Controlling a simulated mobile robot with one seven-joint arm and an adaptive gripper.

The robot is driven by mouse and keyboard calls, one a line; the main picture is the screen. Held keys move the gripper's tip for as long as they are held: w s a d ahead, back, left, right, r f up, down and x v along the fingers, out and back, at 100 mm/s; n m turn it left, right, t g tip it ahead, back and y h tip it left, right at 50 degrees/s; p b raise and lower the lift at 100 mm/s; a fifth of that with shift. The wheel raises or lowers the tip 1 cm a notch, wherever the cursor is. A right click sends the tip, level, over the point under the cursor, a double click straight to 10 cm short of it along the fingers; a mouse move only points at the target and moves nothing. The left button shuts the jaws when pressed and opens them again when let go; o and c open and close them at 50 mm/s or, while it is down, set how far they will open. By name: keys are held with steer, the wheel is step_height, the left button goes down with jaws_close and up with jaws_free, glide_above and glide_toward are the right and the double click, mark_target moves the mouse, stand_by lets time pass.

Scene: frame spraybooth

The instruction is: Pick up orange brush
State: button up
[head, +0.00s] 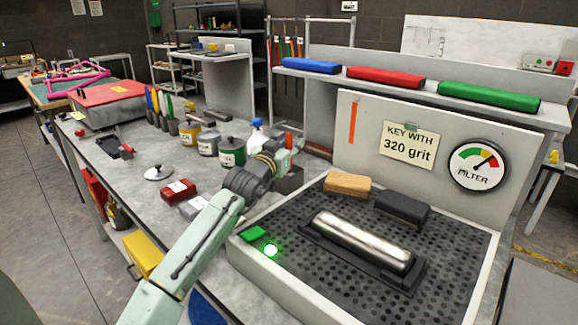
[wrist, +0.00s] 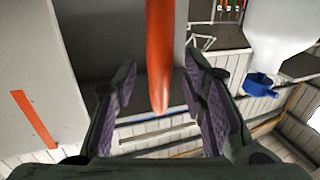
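In the wrist view, a long orange handle (wrist: 160,50), which looks like the orange brush, runs down from the top edge between the fingers of my gripper (wrist: 160,78). The fingers are apart, with gaps visible on both sides of the handle, and I see no contact. In the head view, a small orange-red piece (head: 289,140) shows just beyond my wrist and may be the same brush. My arm hides most of the fingers there. The brush's bristles cannot be made out.
Cans, including a green-labelled one (head: 231,152), and a spray bottle (head: 257,132) stand close to my wrist. The perforated booth tray (head: 330,290) holds a metal cylinder (head: 362,240) and two blocks. An orange strip (head: 352,120) is on the upright panel (head: 470,120).

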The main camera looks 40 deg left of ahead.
jaws_close()
stand_by(0.6)
